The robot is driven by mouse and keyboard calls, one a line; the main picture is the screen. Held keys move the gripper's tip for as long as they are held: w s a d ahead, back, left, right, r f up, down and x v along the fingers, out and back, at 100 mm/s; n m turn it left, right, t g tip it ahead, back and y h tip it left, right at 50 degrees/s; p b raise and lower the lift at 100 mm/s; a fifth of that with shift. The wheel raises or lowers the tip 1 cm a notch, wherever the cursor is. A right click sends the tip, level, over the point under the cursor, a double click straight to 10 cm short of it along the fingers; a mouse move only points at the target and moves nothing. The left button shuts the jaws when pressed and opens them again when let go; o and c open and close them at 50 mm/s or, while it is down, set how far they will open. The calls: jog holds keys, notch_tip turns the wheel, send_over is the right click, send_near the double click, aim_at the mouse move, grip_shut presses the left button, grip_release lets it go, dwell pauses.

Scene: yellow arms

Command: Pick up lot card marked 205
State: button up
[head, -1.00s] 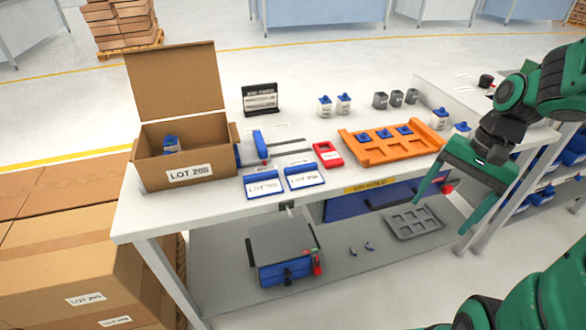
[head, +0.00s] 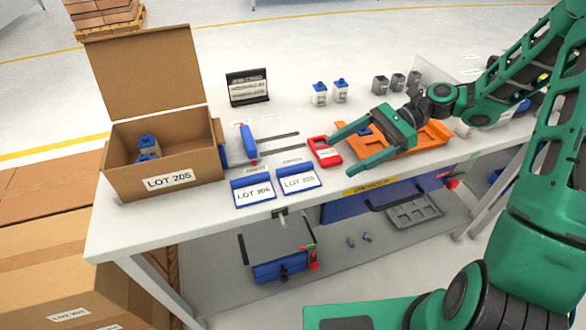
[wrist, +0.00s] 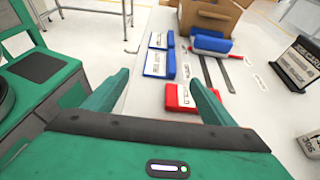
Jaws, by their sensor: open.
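Two blue-backed white lot cards lie side by side near the table's front edge. The right card (head: 298,180) appears to read LOT 205, and it also shows in the wrist view (wrist: 155,62). The left card (head: 254,192) has a last digit I cannot read surely; it is the farther card in the wrist view (wrist: 158,40). My gripper (head: 345,155) is open and empty above the table, right of both cards. In the wrist view its fingers (wrist: 160,80) point towards the cards, apart from them.
A red-framed piece (head: 325,152) lies between the right card and my gripper. An orange tray (head: 433,134) is beneath and behind the gripper. An open carton (head: 190,160) marked LOT 205 stands left, holding blue-capped items. A blue-handled tool (head: 249,141) and black sign (head: 248,88) stand behind the cards.

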send_near(288, 181)
jog(key=x, duration=0.5)
jog(key=shift+a, duration=0.1)
jog(key=c, duration=1.2)
